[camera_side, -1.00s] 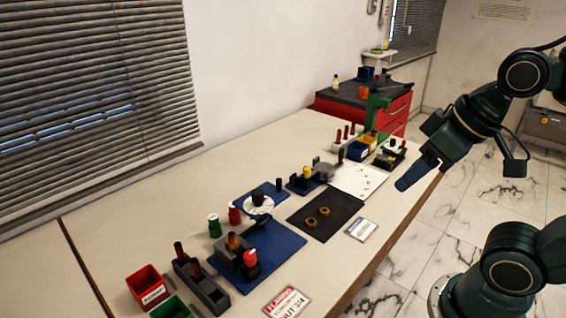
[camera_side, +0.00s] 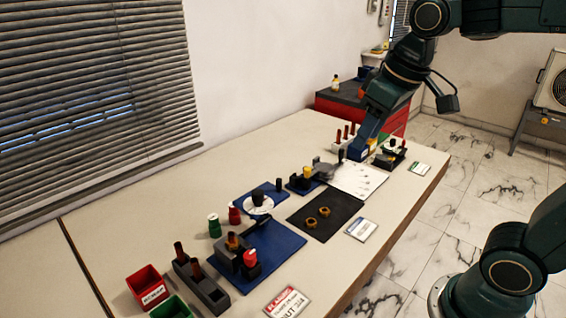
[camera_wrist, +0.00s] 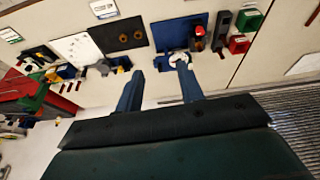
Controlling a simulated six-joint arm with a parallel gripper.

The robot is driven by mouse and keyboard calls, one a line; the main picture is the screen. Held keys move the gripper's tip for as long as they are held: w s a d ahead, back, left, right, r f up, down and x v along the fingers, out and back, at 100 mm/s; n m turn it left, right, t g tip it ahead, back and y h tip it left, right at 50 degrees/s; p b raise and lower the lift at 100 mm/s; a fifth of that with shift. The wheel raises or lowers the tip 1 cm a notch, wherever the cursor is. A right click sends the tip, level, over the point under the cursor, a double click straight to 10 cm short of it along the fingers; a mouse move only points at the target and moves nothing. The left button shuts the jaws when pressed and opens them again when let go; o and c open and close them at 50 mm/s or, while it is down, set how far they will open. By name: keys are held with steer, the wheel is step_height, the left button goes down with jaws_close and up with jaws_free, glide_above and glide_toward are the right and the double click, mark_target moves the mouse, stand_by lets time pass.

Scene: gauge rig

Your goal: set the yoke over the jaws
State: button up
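I cannot tell for certain which parts are the yoke and the jaws. A grey rounded piece (camera_side: 325,169) sits beside a small blue fixture with a yellow cylinder (camera_side: 306,172) at mid-table; the grey piece also shows in the wrist view (camera_wrist: 103,67). A larger blue base plate (camera_side: 287,246) carries a dark block and a red-topped post (camera_side: 250,258). My gripper (camera_side: 363,146) is over the far end of the table, overlapping the blue box there. In the wrist view its two fingers (camera_wrist: 160,67) are spread, with nothing held between them.
A black mat with two brown rings (camera_side: 341,205) and a white sheet (camera_side: 368,180) lie mid-table. Red-brown pegs (camera_side: 345,132) and a dark fixture (camera_side: 389,156) stand at the far end. A red bin (camera_side: 148,287) is at the near left.

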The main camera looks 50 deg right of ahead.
steer(key=w+d+f+g, duration=0.1)
steer(key=w+f+g, duration=0.1)
steer(key=w, duration=1.1)
steer(key=n+g, duration=0.1)
steer(key=g, duration=0.1)
glide_above(279, 179)
step_height(279, 179, down, 8)
steer(key=shift+f, duration=0.15)
step_height(279, 179, down, 14)
steer(key=shift+r, duration=0.2)
jaws_close()
